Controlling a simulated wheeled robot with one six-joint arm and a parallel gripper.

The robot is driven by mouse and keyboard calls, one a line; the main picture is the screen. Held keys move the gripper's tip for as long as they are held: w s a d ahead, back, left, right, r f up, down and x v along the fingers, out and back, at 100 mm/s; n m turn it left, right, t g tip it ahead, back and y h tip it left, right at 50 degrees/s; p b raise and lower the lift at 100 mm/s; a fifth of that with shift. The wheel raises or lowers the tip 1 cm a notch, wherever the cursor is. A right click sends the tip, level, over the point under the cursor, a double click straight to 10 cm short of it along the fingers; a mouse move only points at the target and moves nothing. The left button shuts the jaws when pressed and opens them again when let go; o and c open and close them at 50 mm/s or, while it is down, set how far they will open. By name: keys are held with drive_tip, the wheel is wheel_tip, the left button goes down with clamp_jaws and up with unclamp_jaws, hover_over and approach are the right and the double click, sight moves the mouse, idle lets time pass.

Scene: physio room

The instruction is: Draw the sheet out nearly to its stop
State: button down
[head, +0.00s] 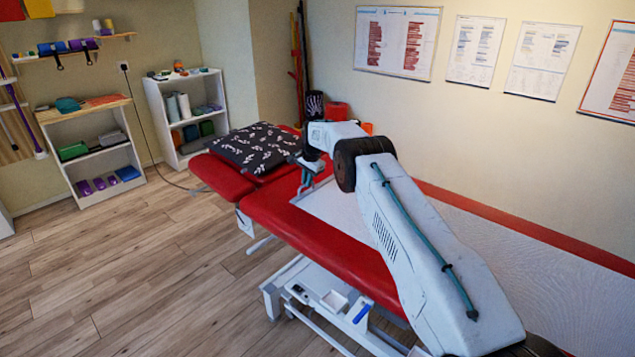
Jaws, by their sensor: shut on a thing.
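The white sheet (332,207) lies along the red treatment couch (265,208), covering part of its top behind my arm. Its far end lies close to the pillow end of the couch. My gripper (303,188) points down at this far end of the sheet and is shut on its edge. The fingertips are small in the picture. My arm hides much of the sheet's length, and its near end is out of sight.
A dark patterned pillow (258,147) lies on the couch head just beyond my gripper. White shelves (188,110) and a wood-topped shelf unit (90,145) stand at the back left. The wooden floor (150,260) left of the couch is clear.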

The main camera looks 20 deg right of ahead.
drive_tip(key=shift+w+a+r, duration=0.1)
drive_tip(key=shift+w+a, duration=0.1)
drive_tip(key=shift+w, duration=0.6)
drive_tip(key=shift+w+a+r, duration=0.1)
drive_tip(key=shift+w+a, duration=0.05)
drive_tip(key=shift+w, duration=0.6)
drive_tip(key=c, duration=1.5)
unclamp_jaws()
drive_tip(key=shift+f, duration=0.1)
drive_tip(key=shift+a, duration=0.3)
drive_tip(key=shift+s+d+r, duration=0.1)
drive_tip(key=shift+s+r, duration=0.15)
drive_tip(key=shift+r, duration=1)
drive_tip(key=shift+s+d+r, duration=0.15)
drive_tip(key=shift+s+r, duration=0.05)
drive_tip(key=shift+r, duration=1.1)
drive_tip(key=shift+s+d+r, duration=0.1)
drive_tip(key=shift+s+r, duration=0.15)
drive_tip(key=shift+r, duration=1)
